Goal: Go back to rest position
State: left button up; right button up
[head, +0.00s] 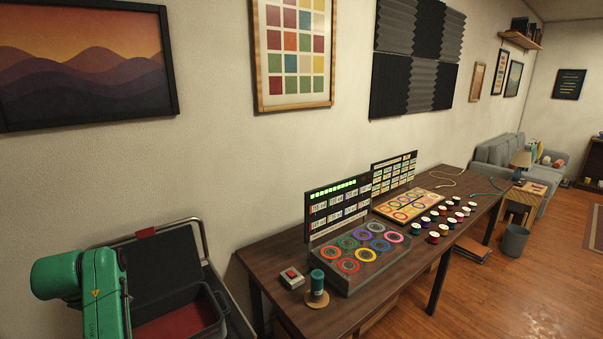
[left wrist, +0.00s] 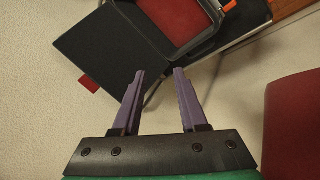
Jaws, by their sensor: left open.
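My left gripper (left wrist: 160,100) shows in the left wrist view with its two purple fingers apart and nothing between them. Beyond the fingertips is the open dark case (left wrist: 115,55) with a red inside. In the head view, part of my green left arm (head: 95,285) is at the lower left, in front of the same case (head: 150,262). The left fingers are hidden in the head view. My right gripper is in neither view.
A dark wooden table (head: 285,243) stands right of the case. It bears a tray of coloured rings (head: 345,280), a ring board (head: 408,203), several spools (head: 432,237), a red-button box (head: 291,278) and a teal cylinder (head: 317,281). A grey bin (head: 515,240) stands on open floor at right.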

pick_arm(q)
jog(key=s+d+f+m+g+h, duration=0.1)
jog(key=s+d+f+m+h, duration=0.1)
jog(key=s+d+f+m, duration=0.75)
jog(key=s+d+f+m+g+h, duration=0.1)
jog(key=s+d+f+m+g, duration=0.1)
jog(key=s+d+f+m, duration=0.7)
jog(key=s+d+f+g+b, duration=0.1)
jog(key=s+f, duration=0.3)
jog(key=f, duration=0.8)
jog(key=s+f+b, duration=0.1)
jog(key=s+f, duration=0.3)
jog(key=f, duration=0.8)
jog(key=s+a+f+g+b, duration=0.1)
jog(key=s+a+f, duration=0.1)
jog(key=s+f, duration=1.2)
jog(key=shift+s+a+m, duration=0.25)
jog(key=shift+s+m, duration=0.2)
jog(key=shift+s, duration=0.3)
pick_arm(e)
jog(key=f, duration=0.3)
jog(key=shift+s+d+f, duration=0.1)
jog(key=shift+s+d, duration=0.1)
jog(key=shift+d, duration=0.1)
